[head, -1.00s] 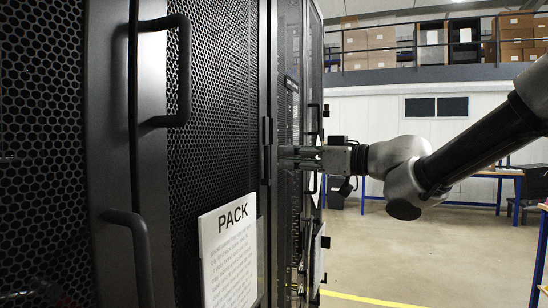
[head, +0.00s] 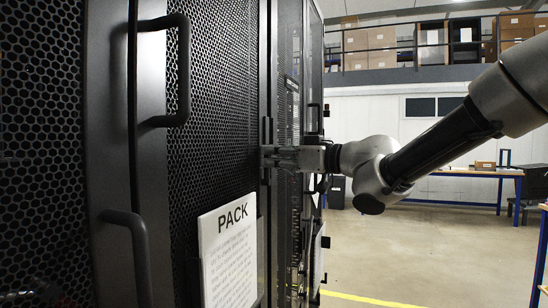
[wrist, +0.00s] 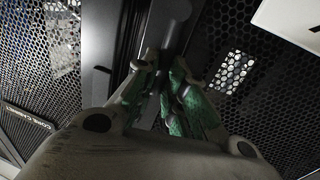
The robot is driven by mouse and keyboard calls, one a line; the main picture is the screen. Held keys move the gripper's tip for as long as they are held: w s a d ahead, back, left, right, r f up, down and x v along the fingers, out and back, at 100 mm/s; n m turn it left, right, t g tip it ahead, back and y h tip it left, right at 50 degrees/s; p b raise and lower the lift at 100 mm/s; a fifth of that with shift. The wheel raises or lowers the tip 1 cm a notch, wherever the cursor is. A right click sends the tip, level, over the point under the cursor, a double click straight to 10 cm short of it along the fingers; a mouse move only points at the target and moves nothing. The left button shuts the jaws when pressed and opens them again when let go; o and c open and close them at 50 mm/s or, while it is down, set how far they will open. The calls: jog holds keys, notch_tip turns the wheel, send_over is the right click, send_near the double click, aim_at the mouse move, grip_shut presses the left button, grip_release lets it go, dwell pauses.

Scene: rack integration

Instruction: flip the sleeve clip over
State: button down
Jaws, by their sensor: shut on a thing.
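My gripper (head: 268,157) reaches in from the right at the vertical edge of the perforated rack door. In the wrist view its green-padded fingers (wrist: 163,82) are closed around the lower end of a dark upright piece (wrist: 174,22) on the door edge. This dark piece also shows in the head view (head: 267,130), just above the fingertips. I cannot tell for sure whether it is the sleeve clip. The fingers hide the part they hold, so which way it is turned does not show.
Black perforated rack doors (head: 215,110) fill the left, with two protruding handles (head: 183,70). A white PACK sheet (head: 228,255) hangs below my gripper. Further cabinet fronts (head: 313,120) stand behind my gripper. The floor (head: 430,250) to the right is open, with a blue-legged table (head: 465,174) beyond.

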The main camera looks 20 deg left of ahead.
jog(key=shift+s+a+f+n+y, duration=0.15)
jog(key=shift+s+n, duration=0.25)
jog(key=shift+n, duration=0.35)
jog(key=shift+s+d+f+n+y, duration=0.15)
jog(key=shift+s+n, duration=0.25)
jog(key=shift+n, duration=0.35)
jog(key=shift+s+a+f+n+y, duration=0.1)
jog(key=shift+s+f+n+y, duration=0.2)
jog(key=shift+n, duration=0.45)
jog(key=shift+s+f+n+y, duration=0.1)
jog(key=shift+s+n, duration=0.3)
jog(key=shift+n, duration=0.4)
jog(key=shift+s+a+f+n+y, duration=0.15)
jog(key=shift+s+n, duration=0.2)
jog(key=shift+n, duration=0.4)
jog(key=shift+d, duration=0.1)
jog(key=c, duration=1.7)
grip_release()
jog(key=shift+c, duration=0.2)
jog(key=shift+d, duration=0.1)
send_near(256, 162)
jog(key=v, duration=0.5)
jog(key=shift+d, duration=0.25)
